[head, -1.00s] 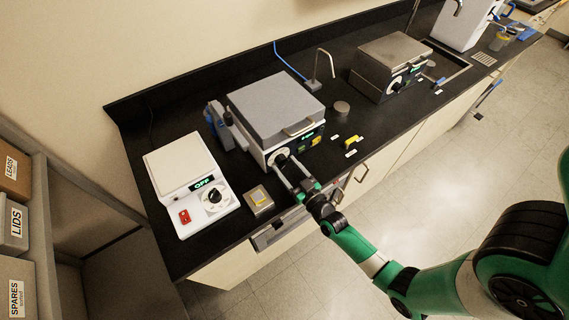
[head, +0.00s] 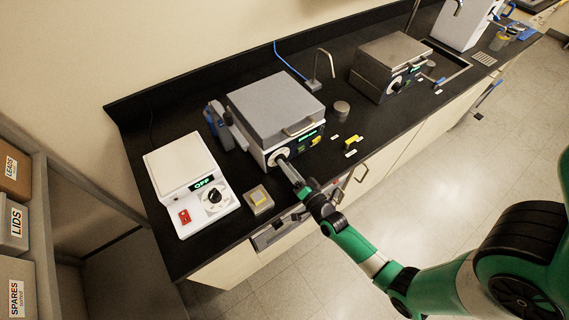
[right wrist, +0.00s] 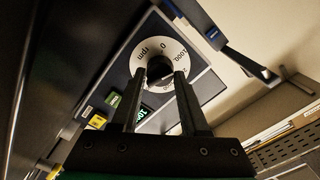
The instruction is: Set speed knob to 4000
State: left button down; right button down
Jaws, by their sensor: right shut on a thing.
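The speed knob (right wrist: 159,70) sits in a white dial ring (right wrist: 141,57) marked "rpm", "0" and "1000", with more marks partly hidden. The dial is on the front of a grey-lidded instrument (head: 274,107), and it also shows in the head view. My right gripper (right wrist: 166,80) is shut on the knob, one finger on each side; it also shows at the dial in the head view (head: 283,160). The knob's pointer setting cannot be read. The instrument's green display (head: 308,133) is too small to read. My left gripper is not in view.
A white device (head: 184,167) with a display reading "OFF", a black knob and a red switch stands to the left. A second grey instrument (head: 391,63) stands to the right.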

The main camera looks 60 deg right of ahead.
jog(key=m, duration=0.5)
jog(key=shift+m, duration=0.3)
jog(key=m, duration=1)
jog(key=shift+m, duration=0.3)
jog(key=m, duration=0.3)
jog(key=shift+m, duration=0.3)
jog(key=c, duration=0.6)
grip_release()
